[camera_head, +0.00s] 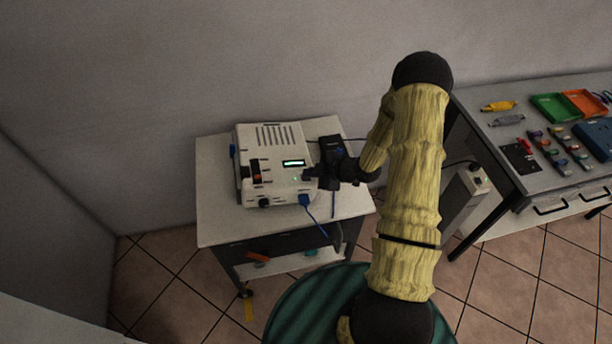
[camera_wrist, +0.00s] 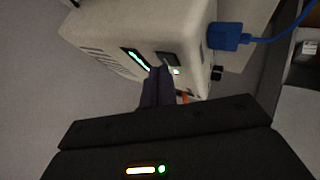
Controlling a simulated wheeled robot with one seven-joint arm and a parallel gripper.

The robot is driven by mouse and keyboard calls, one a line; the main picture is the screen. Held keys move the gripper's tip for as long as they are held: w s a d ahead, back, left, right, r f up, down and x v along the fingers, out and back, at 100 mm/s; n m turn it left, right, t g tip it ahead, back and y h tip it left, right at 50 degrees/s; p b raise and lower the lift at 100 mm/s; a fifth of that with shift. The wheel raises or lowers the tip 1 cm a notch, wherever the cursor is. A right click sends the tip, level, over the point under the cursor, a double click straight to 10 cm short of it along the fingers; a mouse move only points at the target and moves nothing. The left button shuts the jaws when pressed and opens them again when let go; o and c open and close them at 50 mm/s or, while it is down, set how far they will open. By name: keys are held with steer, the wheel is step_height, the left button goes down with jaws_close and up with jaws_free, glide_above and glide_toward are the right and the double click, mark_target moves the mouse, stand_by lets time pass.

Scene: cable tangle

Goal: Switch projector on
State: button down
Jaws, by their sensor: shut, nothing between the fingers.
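The projector (camera_head: 273,185) is a white box with a vented top on a small cart. A lit green display (camera_head: 293,162) and a small green light show on it. An orange-red switch (camera_head: 256,171) in a dark panel is on its left part. A blue plug (camera_head: 305,200) sits in its lower edge. My gripper (camera_head: 308,175) is at the projector's right side, its fingers shut and empty. In the wrist view the fingertips (camera_wrist: 159,72) are by the lit display (camera_wrist: 136,59) and a dark square (camera_wrist: 168,58); whether they touch the projector (camera_wrist: 185,25) is unclear.
The cart (camera_head: 220,228) has a lower shelf with an orange item (camera_head: 257,257). A blue cable runs from the plug. On the right, a workbench (camera_head: 500,140) holds green and orange trays and several small parts.

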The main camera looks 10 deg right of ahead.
steer(key=shift+d+r, duration=0.1)
steer(key=shift+r, duration=0.45)
steer(key=shift+d+r+p, duration=0.25)
steer(key=shift+r+p, duration=0.75)
steer(key=shift+r, duration=0.25)
steer(key=shift+d+r+p, duration=0.2)
steer(key=shift+r+p, duration=0.8)
steer(key=shift+r, duration=0.25)
step_height(320, 180, up, 5)
steer(key=m+h, duration=0.3)
steer(key=h, duration=0.1)
glide_above(314, 179)
steer(key=d, duration=0.2)
steer(key=s+r+m+g+h+b, duration=0.1)
steer(key=s+r+m+h, duration=0.2)
steer(key=s+r+m, duration=0.3)
steer(key=s+a+r+m+g, duration=0.1)
steer(key=s+r+m, duration=0.2)
steer(key=s, duration=0.4)
steer(key=s+a+r+m+g+b, duration=0.1)
steer(key=s+a+r+m+g, duration=0.1)
steer(key=s+r+m, duration=0.2)
steer(key=s+r, duration=0.1)
steer(key=s, duration=0.2)
steer(key=shift+m+h, duration=0.3)
steer(key=shift+h, duration=0.1)
